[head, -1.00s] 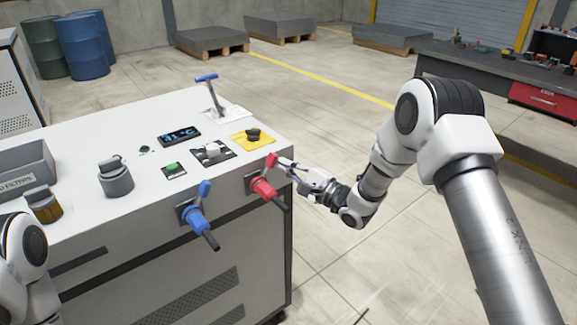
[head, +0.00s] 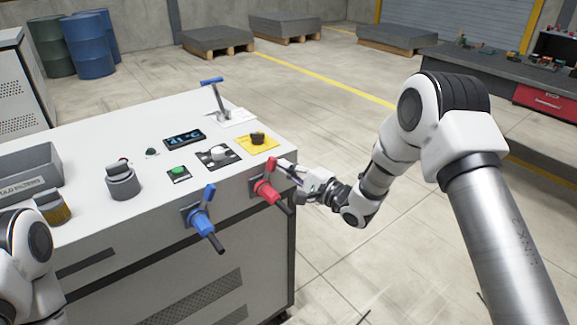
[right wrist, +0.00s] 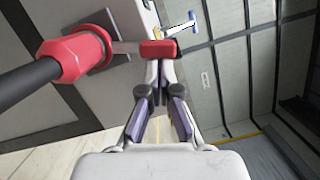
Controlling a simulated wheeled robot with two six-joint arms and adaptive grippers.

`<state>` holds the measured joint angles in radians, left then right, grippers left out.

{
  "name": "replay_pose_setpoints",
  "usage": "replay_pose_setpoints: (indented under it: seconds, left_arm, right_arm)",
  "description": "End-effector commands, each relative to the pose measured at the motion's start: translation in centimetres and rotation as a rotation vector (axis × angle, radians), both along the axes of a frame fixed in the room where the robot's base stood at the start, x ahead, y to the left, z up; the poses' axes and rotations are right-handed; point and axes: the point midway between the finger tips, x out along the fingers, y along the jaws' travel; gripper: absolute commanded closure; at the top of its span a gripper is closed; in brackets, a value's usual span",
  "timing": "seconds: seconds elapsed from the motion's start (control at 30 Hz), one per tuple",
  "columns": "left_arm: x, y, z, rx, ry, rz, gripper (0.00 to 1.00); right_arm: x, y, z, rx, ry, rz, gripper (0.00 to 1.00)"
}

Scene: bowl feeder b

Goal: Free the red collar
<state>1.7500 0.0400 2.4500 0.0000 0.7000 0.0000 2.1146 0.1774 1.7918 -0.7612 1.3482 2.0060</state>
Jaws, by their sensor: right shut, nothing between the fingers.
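The red collar (head: 267,191) is on the cabinet's front face, with a black cable running out of it. A red tab (head: 270,164) stands up above it. In the right wrist view the collar (right wrist: 78,57) is at the upper left, and the tab (right wrist: 160,49) sits just beyond my fingertips on a metal stem. My right gripper (head: 286,165) is shut and empty, beside the tab on its right. Its fingertips (right wrist: 160,78) look very close to or touching the tab; I cannot tell which. My left gripper is out of view; only part of that arm shows.
A blue collar (head: 202,222) with a blue tab is left of the red one. The cabinet top (head: 95,142) carries a blue-handled lever (head: 214,90), a green button (head: 178,172), a yellow-plated knob (head: 258,139) and a grey bin (head: 30,172). Floor is free right of the cabinet.

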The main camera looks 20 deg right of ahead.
Motion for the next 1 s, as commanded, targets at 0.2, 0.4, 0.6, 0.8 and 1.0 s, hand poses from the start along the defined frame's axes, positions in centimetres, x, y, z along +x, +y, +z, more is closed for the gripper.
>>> replay_pose_setpoints:
  seconds: [0.2,0.4,0.6,0.8,1.0]
  left_arm:
    - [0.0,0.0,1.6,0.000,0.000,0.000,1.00]
    - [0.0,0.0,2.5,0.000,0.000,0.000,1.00]
    - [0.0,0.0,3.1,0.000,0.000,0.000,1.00]
    - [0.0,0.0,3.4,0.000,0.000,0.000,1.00]
    - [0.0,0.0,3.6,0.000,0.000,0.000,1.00]
  right_arm:
    - [-0.5,1.4,1.2,-0.182,-0.065,0.003,1.00]
    - [-1.0,2.7,1.7,-0.363,-0.130,0.004,1.00]
    - [-1.5,4.1,1.8,-0.534,-0.193,0.002,1.00]
    - [-1.9,5.2,1.8,-0.673,-0.244,0.002,1.00]
    - [-2.2,5.9,1.6,-0.691,-0.250,0.001,1.00]
